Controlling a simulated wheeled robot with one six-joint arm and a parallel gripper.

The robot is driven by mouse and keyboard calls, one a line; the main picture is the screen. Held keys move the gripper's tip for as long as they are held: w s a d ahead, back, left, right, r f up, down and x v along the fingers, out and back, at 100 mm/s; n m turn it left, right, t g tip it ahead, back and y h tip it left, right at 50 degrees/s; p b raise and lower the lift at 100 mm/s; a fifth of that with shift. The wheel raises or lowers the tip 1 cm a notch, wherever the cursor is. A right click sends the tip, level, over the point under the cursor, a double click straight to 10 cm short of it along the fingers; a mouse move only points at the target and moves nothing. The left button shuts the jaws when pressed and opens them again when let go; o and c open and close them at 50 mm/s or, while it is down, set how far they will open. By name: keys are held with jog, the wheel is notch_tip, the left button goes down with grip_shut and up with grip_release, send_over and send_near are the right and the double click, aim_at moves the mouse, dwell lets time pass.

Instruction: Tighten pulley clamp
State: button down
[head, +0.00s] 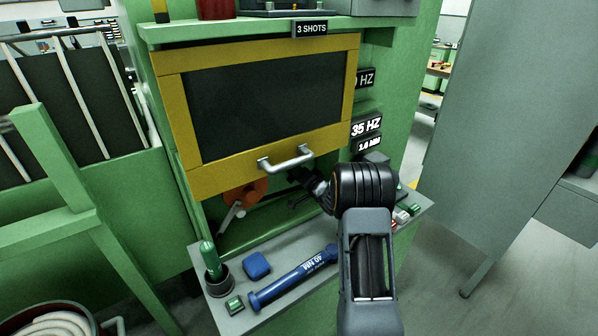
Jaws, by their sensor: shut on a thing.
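An orange pulley-like part (246,193) shows below the yellow guard door, with a grey lever (232,214) hanging at it. The guard's upper part hides the rest, so I cannot make out the clamp. My gripper (298,190) is just below the guard's silver handle (286,159), in the opening right of the orange part. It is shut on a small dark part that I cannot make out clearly. A blue torque-type wrench (294,278) with white lettering lies on the green-grey shelf (238,322) below.
The yellow-framed guard (170,105) with a dark panel hangs over the opening. A green-handled tool stands in a dark cup (219,280), beside a blue block (257,265) and a small green block (234,305). Open floor (430,270) lies right.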

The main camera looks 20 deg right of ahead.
jog(key=m, duration=0.1)
jog(key=m+p, duration=0.1)
jog(key=m, duration=0.1)
jog(key=shift+d+f+m, duration=0.15)
jog(key=shift+f+m, duration=0.05)
jog(key=shift+m, duration=0.1)
jog(key=shift+f+m+p, duration=0.15)
jog(key=shift+m+p, duration=0.1)
jog(key=shift+m, duration=0.65)
jog(key=shift+f+m+p, duration=0.15)
jog(key=shift+m+p, duration=0.05)
jog(key=shift+m, duration=0.7)
jog(key=c, duration=1.1)
grip_release()
jog(key=shift+c, duration=0.2)
jog(key=shift+s+d, duration=0.1)
jog(key=s+d+b, duration=0.2)
jog(key=s, duration=1.1)
jog(key=shift+s+d, duration=0.15)
jog(key=shift+d, duration=0.1)
